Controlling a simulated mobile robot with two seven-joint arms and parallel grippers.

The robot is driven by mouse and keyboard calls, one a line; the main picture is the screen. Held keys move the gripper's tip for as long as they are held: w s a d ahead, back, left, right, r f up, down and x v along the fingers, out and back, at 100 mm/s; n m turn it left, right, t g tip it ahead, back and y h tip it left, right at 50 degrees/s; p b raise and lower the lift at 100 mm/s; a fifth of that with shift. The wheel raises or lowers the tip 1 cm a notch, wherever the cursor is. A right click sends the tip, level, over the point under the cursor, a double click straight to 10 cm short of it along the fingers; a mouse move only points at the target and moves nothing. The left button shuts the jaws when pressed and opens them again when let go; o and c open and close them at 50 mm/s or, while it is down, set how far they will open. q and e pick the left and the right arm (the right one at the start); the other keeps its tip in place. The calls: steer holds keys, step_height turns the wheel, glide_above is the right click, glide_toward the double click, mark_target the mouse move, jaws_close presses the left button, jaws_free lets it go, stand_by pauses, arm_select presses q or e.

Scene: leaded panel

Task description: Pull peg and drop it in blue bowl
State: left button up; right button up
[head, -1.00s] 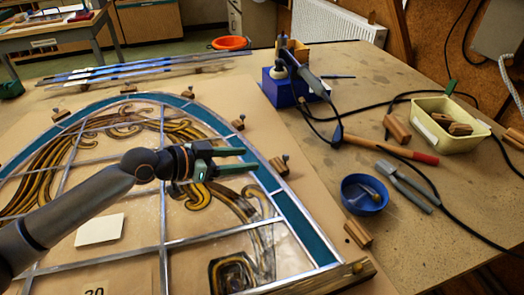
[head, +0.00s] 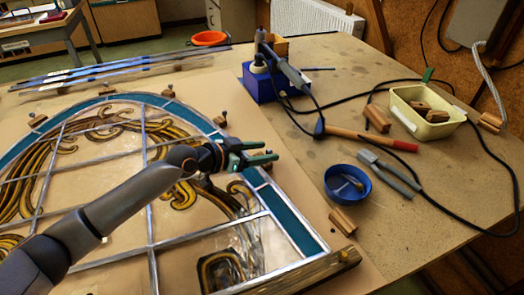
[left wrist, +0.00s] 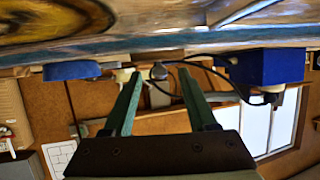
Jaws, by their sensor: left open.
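The blue bowl (head: 341,196) stands on the table right of the leaded panel (head: 300,235), with a small item inside; it also shows in the left wrist view (left wrist: 72,71). My left gripper (head: 262,157) is open and empty, its fingers pointing right at the panel's right edge. In the left wrist view, a round grey peg head (left wrist: 158,72) shows between the fingertips, apart from both fingers. In the head view the gripper covers that spot. Other pegged wooden blocks sit along the panel rim, one at the upper right (head: 220,120). My right gripper is not in view.
Pliers (head: 390,175), a red-handled hammer (head: 370,138) and a cream tub (head: 428,125) lie to the right. A blue soldering stand (head: 262,88) with cables is behind. A loose wooden block (head: 343,221) sits near the bowl.

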arm_select(q)
steer(key=shift+c, duration=0.2)
jaws_close()
stand_by(0.6)
stand_by(0.5)
steer(key=shift+r, duration=0.2)
stand_by(0.3)
steer(key=shift+r+p, duration=1.3)
steer(key=shift+r, duration=0.3)
